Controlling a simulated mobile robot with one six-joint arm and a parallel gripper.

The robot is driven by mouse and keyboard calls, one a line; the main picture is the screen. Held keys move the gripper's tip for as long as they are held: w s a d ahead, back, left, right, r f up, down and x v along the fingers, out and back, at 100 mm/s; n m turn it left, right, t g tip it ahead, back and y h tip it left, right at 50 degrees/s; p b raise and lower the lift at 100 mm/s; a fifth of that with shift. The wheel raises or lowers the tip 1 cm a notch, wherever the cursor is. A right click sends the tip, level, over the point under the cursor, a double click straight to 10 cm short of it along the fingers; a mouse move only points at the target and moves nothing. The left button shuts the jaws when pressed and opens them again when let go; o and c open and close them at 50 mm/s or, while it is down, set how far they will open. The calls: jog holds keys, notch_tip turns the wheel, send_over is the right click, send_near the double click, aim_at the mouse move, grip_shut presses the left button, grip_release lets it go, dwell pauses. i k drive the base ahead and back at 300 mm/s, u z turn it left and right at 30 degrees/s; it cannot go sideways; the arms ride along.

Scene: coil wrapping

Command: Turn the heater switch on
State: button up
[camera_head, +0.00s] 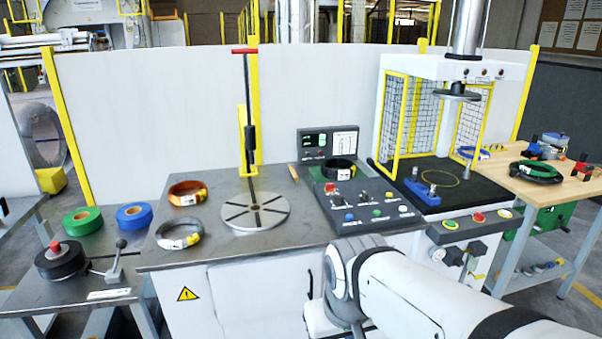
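A dark control panel (372,206) slopes at the right end of the grey workbench. A dark upright box (314,143) with a lit green display stands behind the panel. My arm reaches in from the lower right, and its bend is in front of the bench, below the panel. My gripper's fingers are not visible.
A round slotted turntable (255,212) sits mid-bench, with an orange-and-black coil (187,192) and a grey coil (179,234) to its left. A press (455,68) with yellow mesh guards stands to the right. A wooden table (520,183) is farther right.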

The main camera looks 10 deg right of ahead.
aim_at(364, 197)
jog(key=k, duration=0.45)
jog(key=z, duration=0.7)
jog(key=i, duration=1.55)
jog(key=u, duration=0.65)
